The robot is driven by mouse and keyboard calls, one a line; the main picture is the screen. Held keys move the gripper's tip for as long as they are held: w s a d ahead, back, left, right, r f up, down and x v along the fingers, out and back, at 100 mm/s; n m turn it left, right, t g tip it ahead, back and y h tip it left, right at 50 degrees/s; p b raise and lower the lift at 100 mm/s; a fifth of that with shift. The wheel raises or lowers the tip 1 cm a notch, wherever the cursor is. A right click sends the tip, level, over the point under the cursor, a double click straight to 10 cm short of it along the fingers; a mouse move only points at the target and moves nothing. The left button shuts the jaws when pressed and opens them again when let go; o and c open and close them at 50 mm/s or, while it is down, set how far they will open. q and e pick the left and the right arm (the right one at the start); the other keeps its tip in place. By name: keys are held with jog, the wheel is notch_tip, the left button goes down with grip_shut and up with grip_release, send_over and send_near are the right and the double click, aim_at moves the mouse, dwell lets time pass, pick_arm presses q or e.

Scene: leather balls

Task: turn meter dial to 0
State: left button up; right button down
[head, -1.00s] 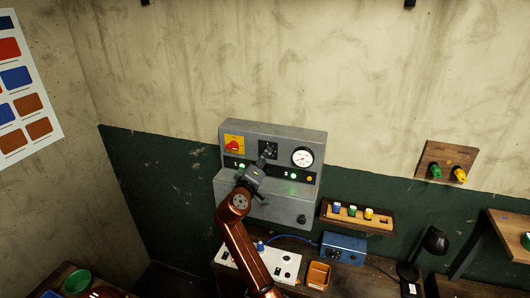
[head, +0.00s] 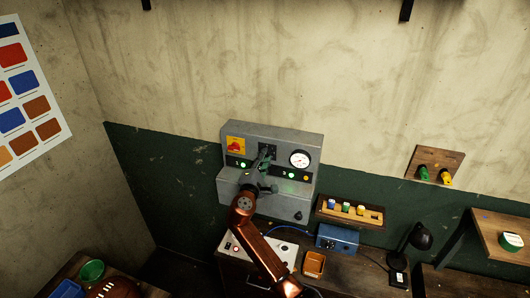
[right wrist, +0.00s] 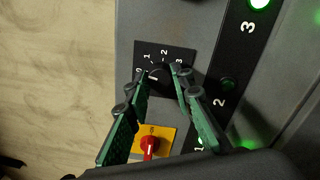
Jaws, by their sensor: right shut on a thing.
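The meter dial (right wrist: 155,74) is a round black knob with a white mark, on a black plate numbered 0 to 3 in the right wrist view. Its white mark appears on the side towards 0 and 1; the exact setting is unclear. In the head view its black plate (head: 268,148) sits at the top middle of the grey panel (head: 293,202). My right gripper (right wrist: 158,75) has its two green-padded fingers shut on the knob, one on each side. The right gripper (head: 266,152) partly covers the dial in the head view. My left gripper is not in view.
A red switch on yellow (head: 236,146) is left of the dial, and a white gauge (head: 300,159) is right of it. Green lamps line the strip below.

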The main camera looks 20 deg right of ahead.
jog(key=shift+d+n+p, duration=0.1)
jog(key=shift+n+p, duration=0.95)
jog(key=shift+n, duration=0.15)
jog(key=c, duration=1.7)
grip_release()
jog(key=shift+s, duration=0.1)
jog(key=v, duration=1.2)
